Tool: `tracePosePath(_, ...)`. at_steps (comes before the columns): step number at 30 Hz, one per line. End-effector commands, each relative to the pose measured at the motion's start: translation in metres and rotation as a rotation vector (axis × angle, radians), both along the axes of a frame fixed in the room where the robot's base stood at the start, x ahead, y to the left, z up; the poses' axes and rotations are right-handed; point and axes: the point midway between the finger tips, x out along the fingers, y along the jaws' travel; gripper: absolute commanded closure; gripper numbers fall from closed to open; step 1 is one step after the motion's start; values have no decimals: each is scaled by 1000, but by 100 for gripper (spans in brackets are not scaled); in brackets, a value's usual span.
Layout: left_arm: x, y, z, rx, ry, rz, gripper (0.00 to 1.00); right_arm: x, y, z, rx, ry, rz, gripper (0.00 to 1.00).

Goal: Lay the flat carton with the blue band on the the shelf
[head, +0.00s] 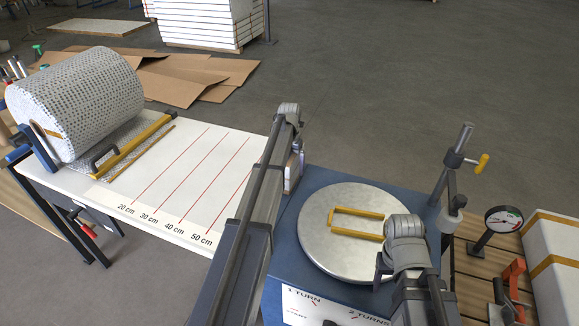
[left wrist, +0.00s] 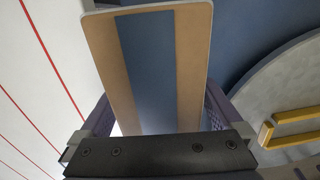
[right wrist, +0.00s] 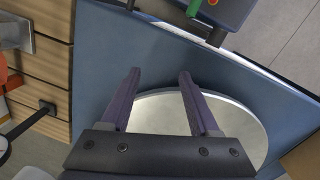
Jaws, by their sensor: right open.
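The flat carton (left wrist: 150,65), tan with a wide blue band along its length, fills the space between the fingers of my left gripper (left wrist: 158,112) in the left wrist view. Both fingers meet its side edges, so the gripper is shut on it. In the head view the left arm hides most of this gripper and carton, beside the blue table (head: 283,270). My right gripper (right wrist: 160,72) is open and empty over the blue table and round metal disc (right wrist: 235,120). I cannot make out a shelf for certain.
A yellow U-shaped bracket (head: 357,222) lies on the disc. A white measuring table (head: 190,175) with a bubble-wrap roll (head: 75,100) stands at left. A clamp post (head: 450,165), a dial gauge (head: 503,220) and white boxes (head: 553,265) stand at right.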

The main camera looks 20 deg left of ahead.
Motion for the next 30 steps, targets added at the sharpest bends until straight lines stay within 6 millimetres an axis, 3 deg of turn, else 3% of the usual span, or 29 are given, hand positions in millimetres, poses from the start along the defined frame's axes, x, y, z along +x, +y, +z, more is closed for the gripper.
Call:
tracePosePath(8,0,0,4,0,0,0,0,0,0,4,0,0,0,38)
tracePosePath(14,0,0,19,0,0,0,0,0,0,19,0,0,0,38)
tracePosePath(30,0,0,97,0,0,0,0,0,0,97,0,0,0,38)
